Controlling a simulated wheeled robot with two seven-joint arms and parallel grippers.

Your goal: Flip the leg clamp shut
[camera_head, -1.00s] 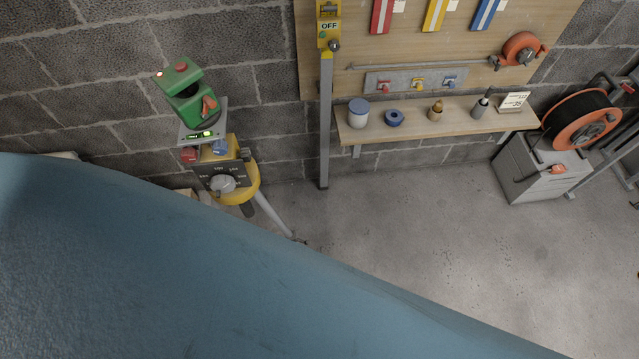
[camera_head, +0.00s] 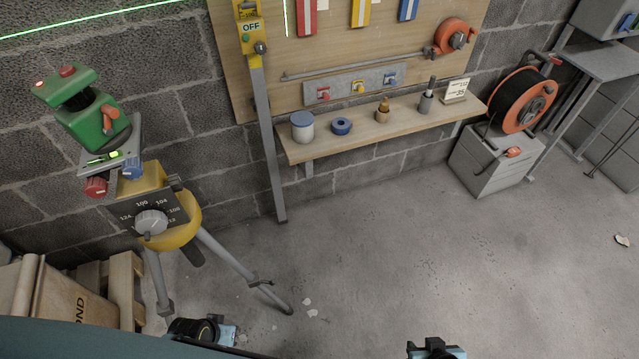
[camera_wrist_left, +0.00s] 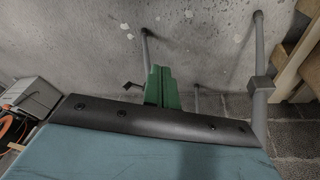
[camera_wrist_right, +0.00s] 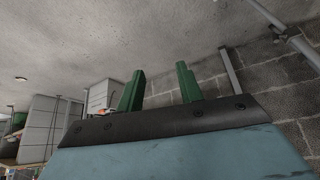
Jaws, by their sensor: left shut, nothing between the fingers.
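The yellow tripod (camera_head: 178,225) stands at the left of the head view. A small dark leg clamp (camera_head: 260,283) sits low on its front right leg, and its lever appears to stick out to the side. In the left wrist view my left gripper (camera_wrist_left: 160,72) has its green fingers together and empty. A small dark lever (camera_wrist_left: 130,86), likely the clamp's, shows just left of them; I cannot tell whether they touch. My right gripper (camera_wrist_right: 160,72) is open and empty, its fingers apart over bare floor. In the head view it shows only partly at the bottom edge (camera_head: 436,348).
A green laser level (camera_head: 88,115) stands on the tripod. A shelf (camera_head: 400,128) with small items is on the wall, and an orange cable reel (camera_head: 522,100) on a grey cabinet is at right.

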